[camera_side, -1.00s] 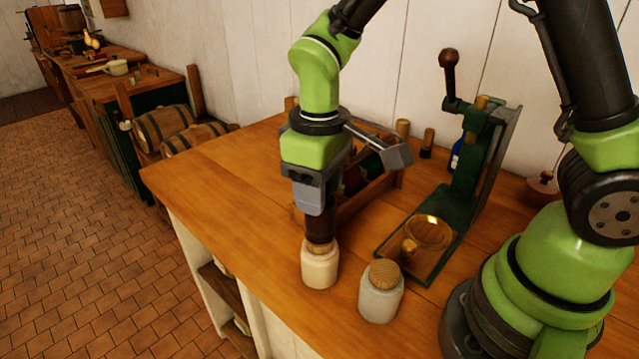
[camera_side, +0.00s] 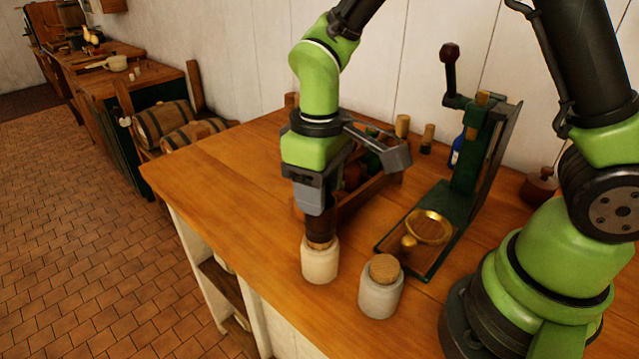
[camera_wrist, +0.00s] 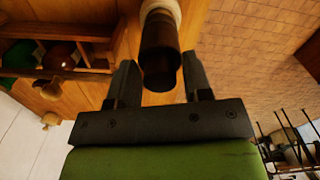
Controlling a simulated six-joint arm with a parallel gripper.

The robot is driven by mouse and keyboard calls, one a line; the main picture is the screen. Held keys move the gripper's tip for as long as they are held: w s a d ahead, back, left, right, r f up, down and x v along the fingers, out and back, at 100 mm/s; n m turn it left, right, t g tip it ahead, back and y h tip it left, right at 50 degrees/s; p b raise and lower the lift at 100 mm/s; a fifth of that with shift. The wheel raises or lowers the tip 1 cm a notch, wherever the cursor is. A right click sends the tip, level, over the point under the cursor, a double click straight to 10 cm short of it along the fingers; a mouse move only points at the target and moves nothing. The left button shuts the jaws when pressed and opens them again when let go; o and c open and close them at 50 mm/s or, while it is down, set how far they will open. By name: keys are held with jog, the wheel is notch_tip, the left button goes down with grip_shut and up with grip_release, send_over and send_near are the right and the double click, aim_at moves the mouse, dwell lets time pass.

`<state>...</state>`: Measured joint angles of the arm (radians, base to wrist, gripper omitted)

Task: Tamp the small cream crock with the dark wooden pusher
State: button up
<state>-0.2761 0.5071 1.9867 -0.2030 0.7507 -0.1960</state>
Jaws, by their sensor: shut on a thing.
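My gripper (camera_side: 313,203) is shut on the dark wooden pusher (camera_side: 321,228) and holds it upright, pointing down. The small cream crock (camera_side: 320,264) stands on the bench near its front edge, directly under the pusher. The pusher's lower end is at the crock's mouth, where a cork-coloured band shows; how far inside it reaches is hidden. In the wrist view the pusher (camera_wrist: 160,55) runs between the two fingers of my gripper (camera_wrist: 158,85). Part of the pale crock (camera_wrist: 165,6) shows beyond it at the top edge.
A grey crock with a cork (camera_side: 381,294) stands close to the right. Behind it is a green press (camera_side: 470,165) with a brass ring (camera_side: 445,223). A wooden crate (camera_side: 372,195) with bottles stands behind my gripper. The bench's left part (camera_side: 225,170) is clear.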

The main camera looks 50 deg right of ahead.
jog(key=shift+f, duration=0.5)
dwell(0.7)
jog(key=shift+r, duration=3.55)
